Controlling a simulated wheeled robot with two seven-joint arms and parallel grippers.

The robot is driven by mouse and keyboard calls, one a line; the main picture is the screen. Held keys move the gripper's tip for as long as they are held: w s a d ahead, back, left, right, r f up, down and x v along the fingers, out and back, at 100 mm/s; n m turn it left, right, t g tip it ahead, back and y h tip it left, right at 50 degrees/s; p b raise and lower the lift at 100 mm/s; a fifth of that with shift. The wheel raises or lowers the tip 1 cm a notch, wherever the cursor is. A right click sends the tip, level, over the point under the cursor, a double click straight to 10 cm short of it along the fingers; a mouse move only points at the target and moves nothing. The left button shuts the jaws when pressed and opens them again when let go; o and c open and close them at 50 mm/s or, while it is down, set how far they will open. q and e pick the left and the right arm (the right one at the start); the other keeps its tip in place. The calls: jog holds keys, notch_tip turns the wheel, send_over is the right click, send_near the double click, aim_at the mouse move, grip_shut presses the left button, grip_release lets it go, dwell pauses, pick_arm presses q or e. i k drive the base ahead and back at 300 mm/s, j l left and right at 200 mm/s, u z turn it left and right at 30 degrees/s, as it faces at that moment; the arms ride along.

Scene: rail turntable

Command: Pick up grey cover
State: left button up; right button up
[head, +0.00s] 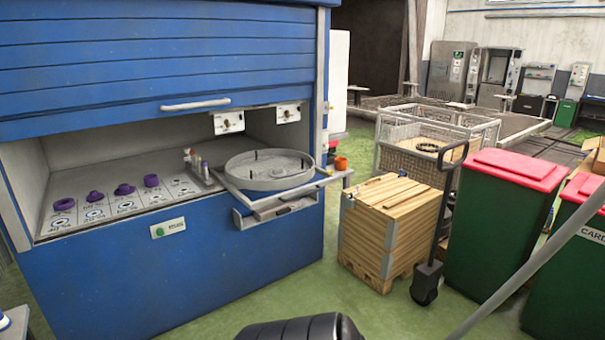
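A round grey turntable tray (270,182) with a low rim and several short dark pins sits on a pulled-out shelf of the blue cabinet. I cannot make out a separate grey cover with certainty. Several purple parts stand in a row on the grey counter (120,222) inside the cabinet: a flat ring (64,204) at the left, then a small stepped part (95,196), a flanged part (124,189) and a plug (151,181). Printed labels lie in front of them. Neither gripper can be recognised. A dark rounded shape is cut off at the bottom edge.
The blue cabinet (190,270) has a raised shutter with a grey handle (195,104). An orange cup (341,163) stands beside the tray. A wooden crate (388,225), a pallet-jack handle (441,220) and green bins with red lids (497,215) stand right. Green floor before the cabinet is clear.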

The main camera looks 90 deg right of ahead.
aim_at(277, 173)
jog(key=z, duration=2.65)
jog(key=i+l, duration=0.25)
jog(key=i, duration=0.25)
jog(key=i+l, duration=0.25)
jog(key=i, duration=0.25)
